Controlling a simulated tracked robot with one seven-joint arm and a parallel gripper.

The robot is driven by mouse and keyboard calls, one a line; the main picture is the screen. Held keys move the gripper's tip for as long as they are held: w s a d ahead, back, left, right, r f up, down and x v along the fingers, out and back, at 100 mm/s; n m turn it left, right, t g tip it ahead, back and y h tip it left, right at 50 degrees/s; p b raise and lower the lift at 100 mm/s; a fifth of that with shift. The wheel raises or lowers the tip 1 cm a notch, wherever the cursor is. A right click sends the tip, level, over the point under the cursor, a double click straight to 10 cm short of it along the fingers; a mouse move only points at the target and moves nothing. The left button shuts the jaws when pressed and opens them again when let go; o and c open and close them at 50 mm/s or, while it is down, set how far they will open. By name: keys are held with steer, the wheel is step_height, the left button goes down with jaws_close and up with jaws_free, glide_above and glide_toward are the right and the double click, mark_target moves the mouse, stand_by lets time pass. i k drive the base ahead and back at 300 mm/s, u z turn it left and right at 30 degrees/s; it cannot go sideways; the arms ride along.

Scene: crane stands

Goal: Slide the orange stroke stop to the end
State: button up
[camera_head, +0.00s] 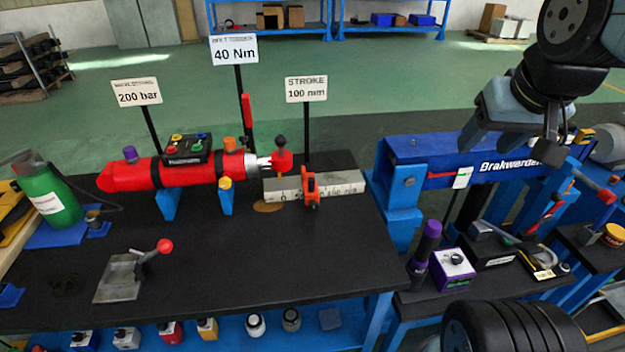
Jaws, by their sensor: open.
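The orange stroke stop (311,191) stands upright on the pale marked scale bar (343,184), around the middle of the bar's length. The bar lies on the black bench top, to the right of the red cylinder (205,170) and its silver rod end. A sign reading "STROKE 100 mm" (306,89) stands on a post behind the bar. My gripper (520,132) is at the upper right, in front of the blue beam. It is open and empty, well to the right of the stop and apart from it.
A blue beam (440,182) on a stand is right of the bench. A red-knobbed lever block (120,277) and green bottle (48,200) are on the left. A purple-handled tool (426,243) stands at the lower right. The bench's front middle is clear.

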mark_target(311, 190)
steer(key=u, duration=0.5)
steer(key=k, duration=1.15)
steer(key=z, duration=0.65)
steer(key=i, duration=1)
steer(key=u, duration=0.1)
